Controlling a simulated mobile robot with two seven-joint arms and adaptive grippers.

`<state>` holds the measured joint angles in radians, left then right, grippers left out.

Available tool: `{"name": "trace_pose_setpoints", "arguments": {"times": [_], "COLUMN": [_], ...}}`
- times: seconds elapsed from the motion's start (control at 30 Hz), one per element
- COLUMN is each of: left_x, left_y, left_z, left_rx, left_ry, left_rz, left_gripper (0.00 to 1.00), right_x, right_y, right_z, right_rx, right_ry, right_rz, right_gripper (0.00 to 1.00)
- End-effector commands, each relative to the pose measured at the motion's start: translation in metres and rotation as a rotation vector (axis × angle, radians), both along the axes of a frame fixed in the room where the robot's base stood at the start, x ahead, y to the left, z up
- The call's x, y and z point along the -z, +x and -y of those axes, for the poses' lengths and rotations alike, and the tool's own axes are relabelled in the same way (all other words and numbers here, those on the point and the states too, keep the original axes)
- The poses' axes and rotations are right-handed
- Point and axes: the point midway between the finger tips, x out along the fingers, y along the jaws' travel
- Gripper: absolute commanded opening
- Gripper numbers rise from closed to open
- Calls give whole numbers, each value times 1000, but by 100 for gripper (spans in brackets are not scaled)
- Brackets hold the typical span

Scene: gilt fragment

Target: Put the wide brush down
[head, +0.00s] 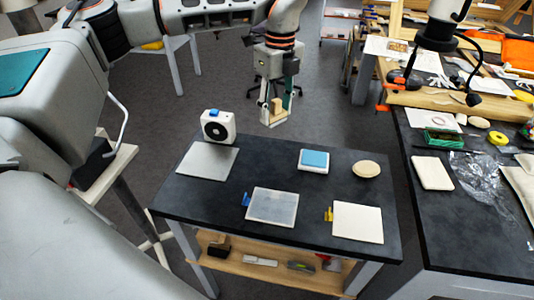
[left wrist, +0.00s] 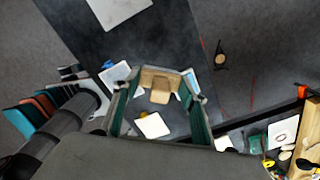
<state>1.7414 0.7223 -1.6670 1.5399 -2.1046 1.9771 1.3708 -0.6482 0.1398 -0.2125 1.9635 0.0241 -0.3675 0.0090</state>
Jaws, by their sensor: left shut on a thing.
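The wide brush (head: 276,104) is a pale wooden block held between the fingers of my left gripper (head: 278,117). They hang in the air just past the far edge of the dark table (head: 270,165). In the left wrist view the brush (left wrist: 160,83) shows as a tan block between the two teal-sided fingers of my left gripper (left wrist: 160,95). Its bristles cannot be made out clearly. My right gripper is not in view.
The table holds a white box with a dark round face (head: 217,126), a grey sheet (head: 208,160), a grey panel (head: 272,206), a white panel (head: 358,222), a blue-topped block (head: 314,159) and a round disc (head: 366,169). A cluttered bench (head: 440,225) stands right. Gaps between items are bare.

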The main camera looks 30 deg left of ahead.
Motion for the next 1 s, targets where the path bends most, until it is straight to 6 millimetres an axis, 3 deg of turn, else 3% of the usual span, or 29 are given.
{"name": "trace_pose_setpoints", "arguments": {"times": [0.3, 0.5, 0.63, 0.77, 1.0], "left_x": [-28, -39, -40, -24, 33], "left_y": [19, 25, 27, 26, 26], "left_z": [-28, -39, -42, -43, -43], "left_rx": [-682, -958, -1038, -1058, -1058], "left_ry": [-10, -17, -19, -17, -17], "left_rz": [19, 23, 22, 19, 18], "left_gripper": [25, 25, 25, 25, 25], "right_x": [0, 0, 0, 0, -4], "right_y": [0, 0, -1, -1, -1], "right_z": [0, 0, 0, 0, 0], "right_rx": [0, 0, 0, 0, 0], "right_ry": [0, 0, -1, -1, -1], "right_rz": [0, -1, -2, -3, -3], "right_gripper": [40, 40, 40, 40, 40]}}
